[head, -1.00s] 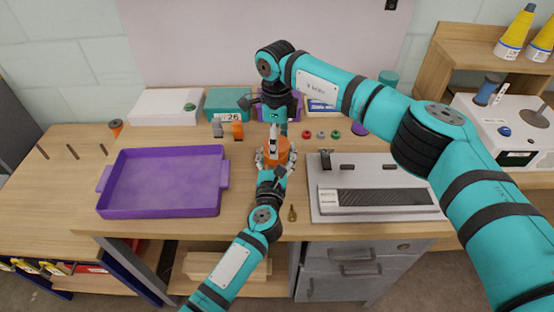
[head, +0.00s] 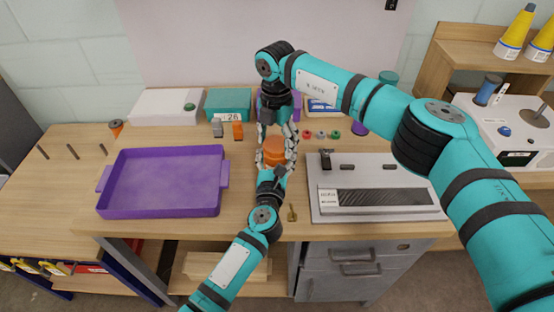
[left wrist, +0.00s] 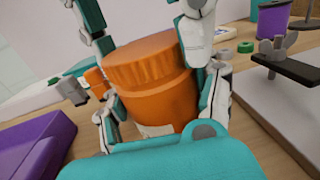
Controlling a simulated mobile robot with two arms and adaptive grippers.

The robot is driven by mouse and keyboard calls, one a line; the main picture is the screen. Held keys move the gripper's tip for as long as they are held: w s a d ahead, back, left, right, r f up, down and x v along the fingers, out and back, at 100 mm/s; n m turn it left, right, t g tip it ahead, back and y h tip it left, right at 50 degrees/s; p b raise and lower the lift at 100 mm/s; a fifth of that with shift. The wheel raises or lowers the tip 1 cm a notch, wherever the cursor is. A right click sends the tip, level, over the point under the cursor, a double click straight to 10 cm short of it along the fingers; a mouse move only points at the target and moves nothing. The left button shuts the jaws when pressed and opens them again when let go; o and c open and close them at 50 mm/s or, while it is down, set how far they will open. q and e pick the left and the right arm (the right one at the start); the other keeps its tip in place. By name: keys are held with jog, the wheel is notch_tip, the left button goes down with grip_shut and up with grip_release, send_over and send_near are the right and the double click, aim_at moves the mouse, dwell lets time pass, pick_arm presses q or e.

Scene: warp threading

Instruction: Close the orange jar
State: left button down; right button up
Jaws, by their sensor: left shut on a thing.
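The orange jar (head: 273,161) stands upright near the middle of the bench. My left gripper (head: 274,157) is shut on its body from the near side. The left wrist view shows the jar body (left wrist: 160,102) between the left fingers. A ribbed orange lid (left wrist: 142,62) sits on top of the jar; I cannot tell how tightly it is seated. My right gripper (head: 277,138) points down from above, with fingers on both sides of the lid. Whether those fingers press on the lid is unclear.
A purple tray (head: 103,203) lies to the left. A grey board with a clamp (head: 318,212) lies close on the right. A small brass-coloured item (head: 292,213) lies near the front edge.

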jog(key=o, duration=0.4)
notch_tip(320, 180, up, 12)
dwell(0.5)
pick_arm(q)
jog(key=shift+c, duration=0.8)
grip_release()
jog(key=shift+s, duration=0.1)
jog(key=s, duration=0.4)
jog(key=s+a, duration=0.1)
jog(key=s, duration=0.6)
jog(key=shift+s+a, duration=0.2)
jog(key=shift+s, duration=0.2)
